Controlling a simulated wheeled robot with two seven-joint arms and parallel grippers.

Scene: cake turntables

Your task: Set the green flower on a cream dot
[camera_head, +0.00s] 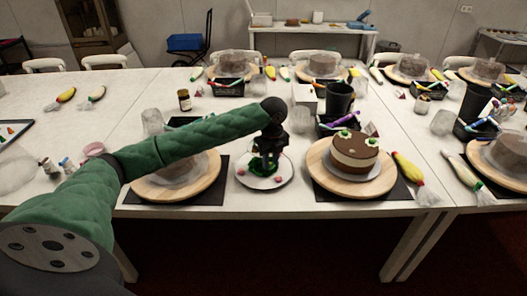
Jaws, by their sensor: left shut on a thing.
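My left gripper (266,163) points down over a small white plate (243,178) and is shut on the green flower (262,170), which shows at its fingertips, low over the plate. The fingers hide part of the flower, and I cannot tell whether it touches the plate. To the right, a round cake (352,160) with brown and cream layers sits on a wooden turntable (322,178). Green flowers (345,133) stand on its brown top; cream dots are too small to make out clearly. My right gripper is not in view.
A covered cake on another turntable (150,191) stands left of the plate, below my arm. Piping bags (408,170) lie right of the cake. A dark cup (339,100) and a tray of pens (335,125) stand behind it.

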